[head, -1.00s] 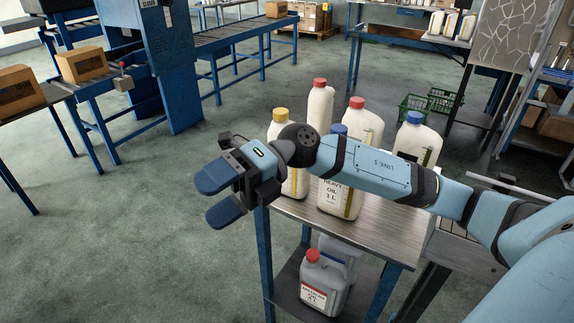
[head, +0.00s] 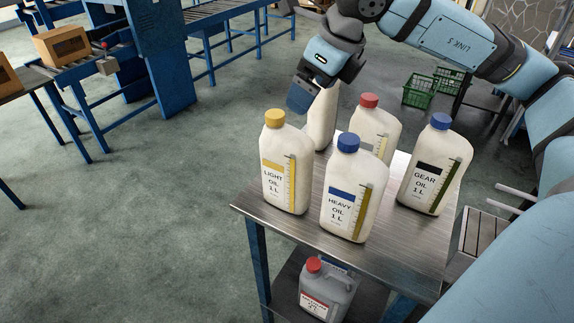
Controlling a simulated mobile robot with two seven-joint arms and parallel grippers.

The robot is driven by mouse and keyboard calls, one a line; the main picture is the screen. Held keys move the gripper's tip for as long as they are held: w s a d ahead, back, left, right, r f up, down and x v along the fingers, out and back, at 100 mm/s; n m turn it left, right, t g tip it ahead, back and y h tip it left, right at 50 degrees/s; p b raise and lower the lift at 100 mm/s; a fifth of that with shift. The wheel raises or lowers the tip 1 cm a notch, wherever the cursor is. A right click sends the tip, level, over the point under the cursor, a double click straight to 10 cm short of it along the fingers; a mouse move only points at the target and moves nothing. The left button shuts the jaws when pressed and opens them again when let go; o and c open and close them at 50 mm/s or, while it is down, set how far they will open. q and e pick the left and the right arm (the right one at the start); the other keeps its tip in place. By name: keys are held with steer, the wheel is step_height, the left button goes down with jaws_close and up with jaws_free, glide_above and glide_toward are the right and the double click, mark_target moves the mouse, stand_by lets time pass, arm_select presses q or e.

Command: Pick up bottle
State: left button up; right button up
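Several white oil bottles stand upright on a small metal table (head: 300,232). In front are the yellow-capped light oil bottle (head: 287,172), the blue-capped heavy oil bottle (head: 352,195) and, to the right, the blue-capped gear oil bottle (head: 433,168). Behind them are a red-capped bottle (head: 374,128) and a further white bottle (head: 323,118), whose top is hidden by my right gripper. My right gripper (head: 302,97) hangs fingers down at that rear bottle's top. Its finger gap is hidden, and I cannot tell whether it touches the bottle. My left gripper is out of view.
A grey canister (head: 326,292) with a red cap stands on the lower shelf. A blue conveyor and machine (head: 165,60) and a cardboard box (head: 62,44) are at the upper left. Green crates (head: 419,91) sit on the floor behind. The floor left of the table is clear.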

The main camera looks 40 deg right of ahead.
mark_target(292, 132)
steer(key=x, duration=0.7)
steer(key=shift+s+a+f, duration=0.1)
steer(key=shift+s, duration=0.05)
steer(key=x, duration=0.5)
steer(key=shift+f+p, duration=0.35)
steer(key=c, duration=1.7)
jaws_close()
steer(key=shift+r, duration=0.1)
